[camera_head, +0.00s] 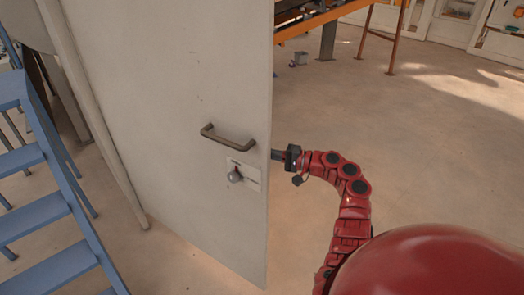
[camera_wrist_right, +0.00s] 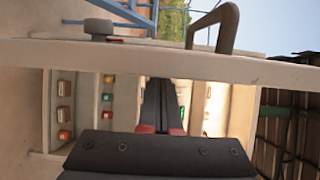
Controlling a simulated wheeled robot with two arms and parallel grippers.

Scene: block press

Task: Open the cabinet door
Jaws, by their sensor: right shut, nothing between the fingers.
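The pale cabinet door (camera_head: 170,70) stands upright in the head view, its right edge free with open floor beyond. A dark bar handle (camera_head: 228,138) and a round knob (camera_head: 235,175) on a light plate are near that edge. My right gripper (camera_head: 276,155) is shut and empty at the free edge, its tips partly hidden by the door. In the right wrist view my shut fingers (camera_wrist_right: 161,95) point at the door's long edge (camera_wrist_right: 200,68), with the handle (camera_wrist_right: 213,25) and knob (camera_wrist_right: 98,28) beyond it. Contact is unclear. My left gripper is not seen.
Blue steps (camera_head: 45,215) stand close at the left of the door. An orange-framed rack (camera_head: 325,15) is at the back. The floor (camera_head: 440,130) to the right is clear. Shelves with several small coloured items (camera_wrist_right: 64,90) show in the wrist view.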

